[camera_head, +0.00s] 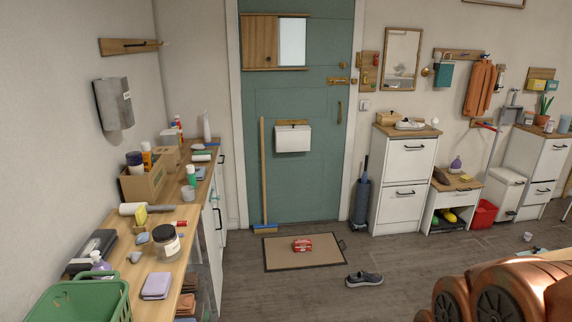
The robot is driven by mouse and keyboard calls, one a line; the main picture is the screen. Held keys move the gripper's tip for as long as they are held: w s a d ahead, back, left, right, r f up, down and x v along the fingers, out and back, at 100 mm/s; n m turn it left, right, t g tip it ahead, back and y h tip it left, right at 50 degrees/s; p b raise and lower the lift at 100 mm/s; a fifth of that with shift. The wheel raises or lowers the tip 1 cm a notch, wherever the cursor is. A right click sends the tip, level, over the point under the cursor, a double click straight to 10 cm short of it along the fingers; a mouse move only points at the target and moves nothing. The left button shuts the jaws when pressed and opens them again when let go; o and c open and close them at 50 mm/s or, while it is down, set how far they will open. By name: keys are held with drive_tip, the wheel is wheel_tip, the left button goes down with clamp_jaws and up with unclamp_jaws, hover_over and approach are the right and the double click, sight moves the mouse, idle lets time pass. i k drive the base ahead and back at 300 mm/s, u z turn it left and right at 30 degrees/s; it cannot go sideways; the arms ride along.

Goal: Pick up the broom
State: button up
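A broom (263,172) stands upright against the green door, left of the door's middle. It has a long, thin light wooden handle and a blue head (265,229) resting at the floor by the door's foot. The whole length of the handle is visible, and nothing touches or covers it from the front. My gripper is not in view, so its opening and what it may hold cannot be seen.
A cluttered wooden counter (172,216) runs along the left. White cabinets (404,180) stand right. The middle floor is mostly clear.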

sight(266, 228)
drive_tip(key=u, duration=0.05)
drive_tip(key=i, duration=1.75)
drive_tip(key=u, duration=0.4)
drive_tip(key=i, duration=1.75)
drive_tip(key=u, duration=0.45)
drive_tip(key=i, duration=0.85)
drive_tip(key=u, duration=0.1)
